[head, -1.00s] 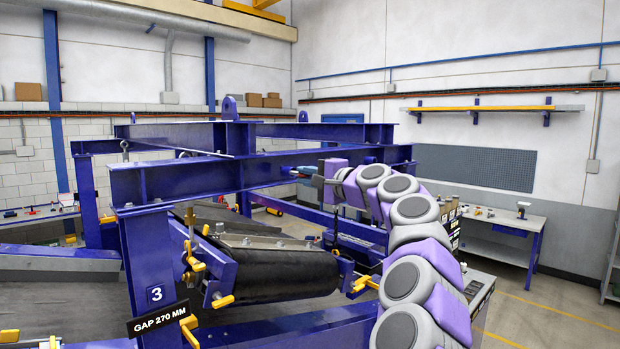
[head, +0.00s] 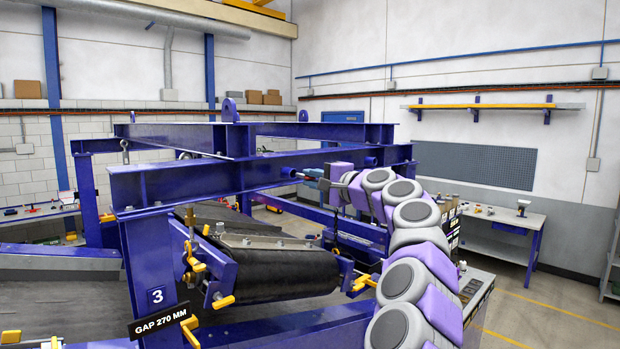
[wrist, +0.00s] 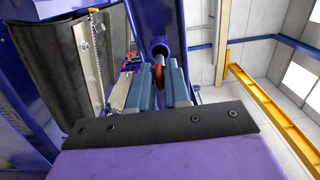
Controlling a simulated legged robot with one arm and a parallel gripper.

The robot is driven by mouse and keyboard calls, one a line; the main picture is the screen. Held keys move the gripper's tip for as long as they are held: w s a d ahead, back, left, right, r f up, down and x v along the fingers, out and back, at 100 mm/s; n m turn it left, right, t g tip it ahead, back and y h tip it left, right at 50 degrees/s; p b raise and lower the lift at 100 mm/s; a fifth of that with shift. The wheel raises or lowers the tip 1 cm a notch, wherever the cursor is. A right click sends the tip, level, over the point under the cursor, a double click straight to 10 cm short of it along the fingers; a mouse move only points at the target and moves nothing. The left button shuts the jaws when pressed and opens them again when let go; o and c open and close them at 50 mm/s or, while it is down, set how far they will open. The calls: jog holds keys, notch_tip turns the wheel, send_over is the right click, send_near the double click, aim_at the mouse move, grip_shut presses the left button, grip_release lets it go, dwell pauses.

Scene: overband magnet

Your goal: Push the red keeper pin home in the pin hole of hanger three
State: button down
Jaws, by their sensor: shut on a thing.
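In the wrist view my gripper (wrist: 160,82) has two blue fingers, one on each side of the red keeper pin (wrist: 159,52). In the head view my gripper (head: 300,173) is beside the long blue beam, and the pin is too small to make out there. A number 3 plate (head: 157,295) is on the near blue post.
The blue beam (head: 200,183) runs across in front of my gripper. Below it are a black roller (head: 285,275) and yellow handles (head: 223,301). A GAP 270 MM sign (head: 158,322) hangs at the near post. Open floor (head: 545,310) lies to the right.

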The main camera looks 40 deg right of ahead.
jog(key=shift+s+a+r, duration=0.1)
jog(key=shift+s+a, duration=0.1)
jog(key=shift+a, duration=0.1)
jog(key=shift+w+a+b, duration=0.1)
jog(key=shift+a+b, duration=0.1)
jog(key=shift+b, duration=0.15)
jog(key=shift+s+a+r+b, duration=0.2)
jog(key=shift+a+b, duration=0.15)
jog(key=shift+a, duration=0.45)
jog(key=shift+w+f, duration=0.1)
jog(key=shift+w, duration=0.05)
jog(key=shift+d+p, duration=0.35)
jog(key=shift+d, duration=0.2)
dwell(0.4)
jog(key=shift+d+f, duration=0.1)
jog(key=shift+d, duration=0.05)
